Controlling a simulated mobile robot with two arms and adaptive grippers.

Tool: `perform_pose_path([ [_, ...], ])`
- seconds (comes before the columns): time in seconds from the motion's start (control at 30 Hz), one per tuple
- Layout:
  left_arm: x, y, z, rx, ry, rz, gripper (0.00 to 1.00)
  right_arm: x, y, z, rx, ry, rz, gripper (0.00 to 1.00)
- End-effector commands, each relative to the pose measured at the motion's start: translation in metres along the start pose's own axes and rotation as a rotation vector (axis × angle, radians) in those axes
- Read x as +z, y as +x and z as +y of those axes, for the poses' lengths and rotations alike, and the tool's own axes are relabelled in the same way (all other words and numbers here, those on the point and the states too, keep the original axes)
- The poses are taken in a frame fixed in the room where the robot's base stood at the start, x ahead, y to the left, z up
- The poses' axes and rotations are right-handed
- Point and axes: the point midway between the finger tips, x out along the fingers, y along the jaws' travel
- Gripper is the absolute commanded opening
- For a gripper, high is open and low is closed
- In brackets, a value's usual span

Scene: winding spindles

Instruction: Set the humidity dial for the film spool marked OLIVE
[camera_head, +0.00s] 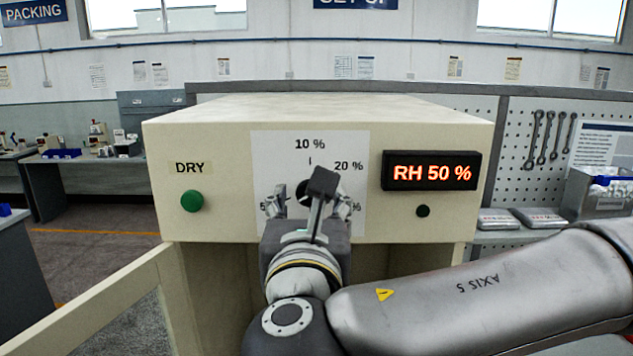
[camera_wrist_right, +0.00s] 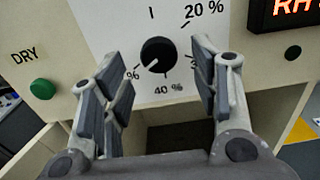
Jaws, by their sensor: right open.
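The humidity dial is a round black knob (camera_wrist_right: 158,54) on a white scale plate (camera_head: 265,155) on the front of a beige cabinet. In the right wrist view its white mark points down-left, towards a partly hidden % label. The labels 10 %, 20 % and 40 % are readable; others are partly covered. The lit display (camera_head: 431,172) reads RH 50 %. My right gripper (camera_head: 309,206) is open and empty in front of the dial, its fingers either side of the knob in the wrist view (camera_wrist_right: 154,78). No spool marked OLIVE shows. My left gripper is not in view.
A green button (camera_head: 192,201) under a DRY label is left of the dial. A small black knob (camera_head: 423,211) is below the display. An open door (camera_head: 110,306) juts out at the cabinet's lower left. Tools hang on a pegboard (camera_head: 512,150) at right.

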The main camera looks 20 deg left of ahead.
Motion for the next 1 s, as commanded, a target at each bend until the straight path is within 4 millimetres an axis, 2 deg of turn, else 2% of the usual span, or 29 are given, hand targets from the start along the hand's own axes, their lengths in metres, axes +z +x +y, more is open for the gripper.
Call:
perform_pose_path([
  [0.03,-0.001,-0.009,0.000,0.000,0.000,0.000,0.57,0.004,0.009,-0.001,-0.003,-0.001,0.002,0.56],
  [0.23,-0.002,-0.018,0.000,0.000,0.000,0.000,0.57,0.002,0.032,0.000,0.000,0.001,0.000,0.56],
  [0.6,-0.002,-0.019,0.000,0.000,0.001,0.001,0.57,-0.001,0.039,0.000,0.001,0.001,0.000,0.56],
  [0.97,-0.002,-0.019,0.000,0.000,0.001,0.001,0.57,-0.001,0.038,0.000,0.001,0.001,0.000,0.10],
  [1.0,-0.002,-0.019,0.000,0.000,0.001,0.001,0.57,-0.001,0.038,0.000,0.001,0.001,0.000,0.10],
])
